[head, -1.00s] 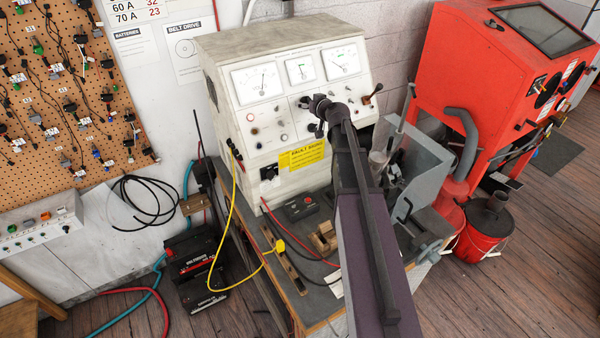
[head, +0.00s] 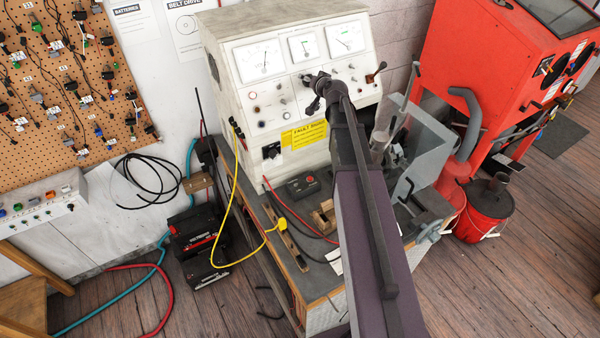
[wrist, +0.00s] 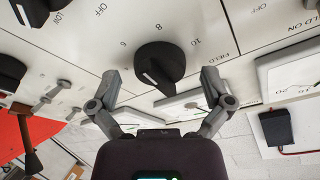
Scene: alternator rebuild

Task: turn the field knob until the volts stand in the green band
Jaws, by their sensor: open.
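The field knob (wrist: 160,68) is black and round with a raised bar and a white pointer line. In the wrist view it sits on the white panel, with 6, 8, 10 and FIELD printed around it. My gripper (wrist: 161,78) is open, one finger on each side of the knob, with a gap showing at both sides. In the head view my gripper (head: 308,91) is at the test bench (head: 228,100) front, hiding the knob. Three meters are above: left (head: 258,62), middle (head: 303,47) and right (head: 346,39). The middle and right ones show small green marks; their readings are too small to tell.
Other panel knobs and a lever (head: 377,72) flank my gripper. A yellow label (head: 304,134) is below. A grey guard (head: 430,145) stands at the right of the bench top, beyond my arm. A red cabinet (head: 480,60) is farther right.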

